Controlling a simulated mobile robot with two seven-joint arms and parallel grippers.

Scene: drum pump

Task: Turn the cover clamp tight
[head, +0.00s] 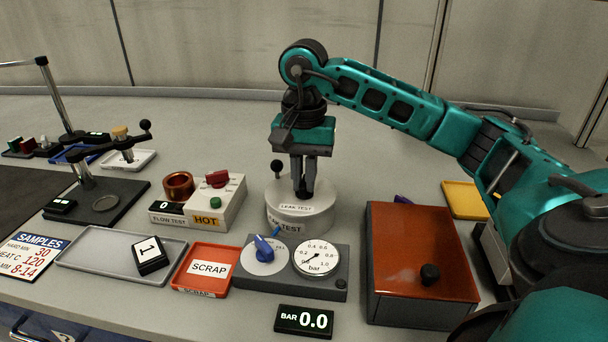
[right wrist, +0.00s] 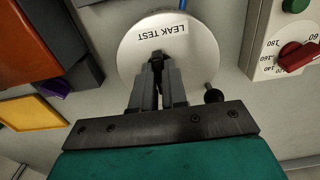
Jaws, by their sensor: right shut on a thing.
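The leak test pot (head: 292,222) is a pale round body with a white round cover (head: 318,196) marked LEAK TEST, seated flat on top. The cover also shows in the right wrist view (right wrist: 190,43). A short upright lever with a black ball, which looks like the cover clamp (head: 277,166), stands at the pot's left rim; it shows in the right wrist view (right wrist: 213,96) beside my fingers, apart from them. My right gripper (head: 303,190) points down, shut on a dark knob (right wrist: 158,55) at the cover's middle. The inside of the pot is hidden. My left gripper is not in view.
In front stand the pressure panel (head: 338,275) with blue dial and gauge, and a display (head: 304,320) reading 0.0. A brown-lidded box (head: 420,245) stands to the right, a flow test unit (head: 232,200) to the left. An orange scrap tray (head: 195,255) lies in front left.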

